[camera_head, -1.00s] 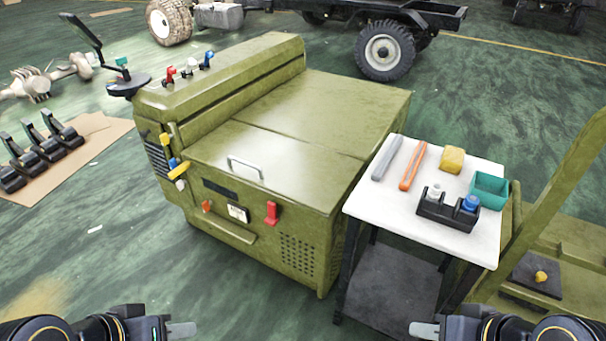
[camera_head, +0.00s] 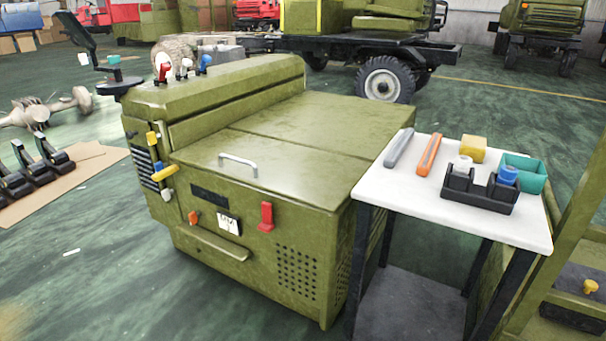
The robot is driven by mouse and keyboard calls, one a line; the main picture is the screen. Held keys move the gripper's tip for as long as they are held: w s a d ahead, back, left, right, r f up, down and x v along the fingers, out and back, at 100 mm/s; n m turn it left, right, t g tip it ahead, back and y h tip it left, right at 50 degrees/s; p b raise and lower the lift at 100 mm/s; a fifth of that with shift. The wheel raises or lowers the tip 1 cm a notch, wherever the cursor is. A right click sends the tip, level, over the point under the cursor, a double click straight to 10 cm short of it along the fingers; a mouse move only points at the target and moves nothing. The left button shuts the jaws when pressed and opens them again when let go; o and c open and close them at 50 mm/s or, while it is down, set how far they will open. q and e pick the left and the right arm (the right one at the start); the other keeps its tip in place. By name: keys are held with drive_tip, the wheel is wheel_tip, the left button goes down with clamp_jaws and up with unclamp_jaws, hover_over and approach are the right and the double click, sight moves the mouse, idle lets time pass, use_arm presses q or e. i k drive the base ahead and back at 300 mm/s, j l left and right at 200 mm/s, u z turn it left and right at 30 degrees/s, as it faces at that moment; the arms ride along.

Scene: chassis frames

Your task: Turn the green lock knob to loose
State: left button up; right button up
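A small green knob (camera_head: 113,60) shows at the far left end of the olive machine, just above a dark round bracket (camera_head: 110,86). A dark flat panel on an arm (camera_head: 77,28) stands beside it. The knob is too small for me to tell its turn position or markings. Neither my left nor my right gripper is in view now.
The olive machine (camera_head: 310,120) fills the middle, with red, white and blue levers on top. A white table (camera_head: 440,205) with tools, a black caddy (camera_head: 478,190) and a teal bin (camera_head: 525,170) stands close on its right.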

sight(115, 59)
drive_tip(key=j+u, duration=0.1)
drive_tip(key=u, duration=0.25)
drive_tip(key=i+u, duration=0.15)
drive_tip(key=u, duration=0.15)
drive_tip(key=j+u, duration=0.1)
drive_tip(key=u, duration=0.25)
drive_tip(key=i, duration=0.1)
